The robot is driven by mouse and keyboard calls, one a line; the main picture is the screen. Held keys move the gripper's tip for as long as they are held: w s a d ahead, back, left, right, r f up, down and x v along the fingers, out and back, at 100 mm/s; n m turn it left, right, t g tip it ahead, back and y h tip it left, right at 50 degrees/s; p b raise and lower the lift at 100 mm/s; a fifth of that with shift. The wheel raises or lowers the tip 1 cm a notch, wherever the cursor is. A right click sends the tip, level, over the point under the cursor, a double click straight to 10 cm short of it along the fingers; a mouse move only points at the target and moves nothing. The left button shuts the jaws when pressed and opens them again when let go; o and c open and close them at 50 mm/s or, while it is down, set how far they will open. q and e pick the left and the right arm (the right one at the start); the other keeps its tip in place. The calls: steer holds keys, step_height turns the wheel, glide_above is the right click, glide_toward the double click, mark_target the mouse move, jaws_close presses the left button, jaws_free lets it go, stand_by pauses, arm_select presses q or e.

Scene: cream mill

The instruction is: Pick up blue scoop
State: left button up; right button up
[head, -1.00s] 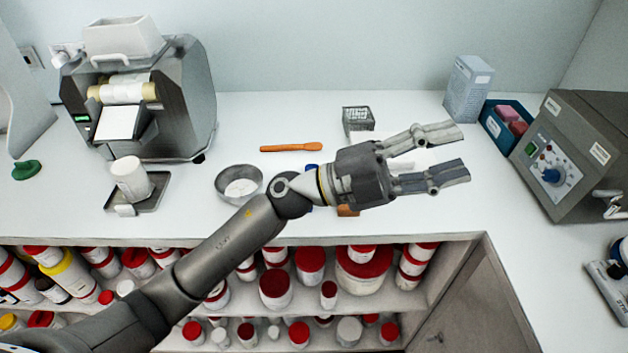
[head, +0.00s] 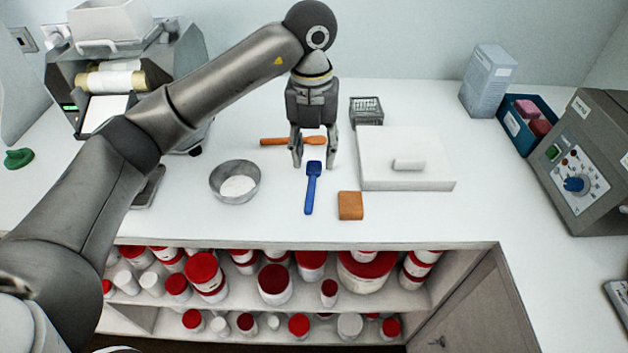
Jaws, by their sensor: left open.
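The blue scoop (head: 311,187) lies flat on the white counter, its bowl end towards the back and its handle towards the front edge. My left gripper (head: 314,160) is open and points down at the bowl end of the scoop, with its fingers to either side of it in the picture. Nothing is held between the fingers. I cannot tell how high the fingertips are above the counter. My right gripper is not in view.
An orange spatula (head: 274,141) lies behind the fingers. A metal bowl with white powder (head: 219,185) is left of the scoop, an orange-brown block (head: 350,206) to its right. A white slab (head: 430,175) lies further right. The front edge has jars on shelves below.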

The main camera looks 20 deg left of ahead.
arm_select(q)
steer(key=p, duration=0.1)
glide_above(310, 192)
steer(key=f, duration=0.5)
steer(key=shift+w+f, duration=0.2)
steer(key=shift+w, duration=0.05)
steer(key=f, duration=0.1)
steer(key=f+p, duration=0.1)
steer(key=f, duration=0.2)
steer(key=shift+s+p, duration=0.25)
steer(key=shift+p, duration=0.05)
steer(key=shift+f, duration=0.55)
jaws_close()
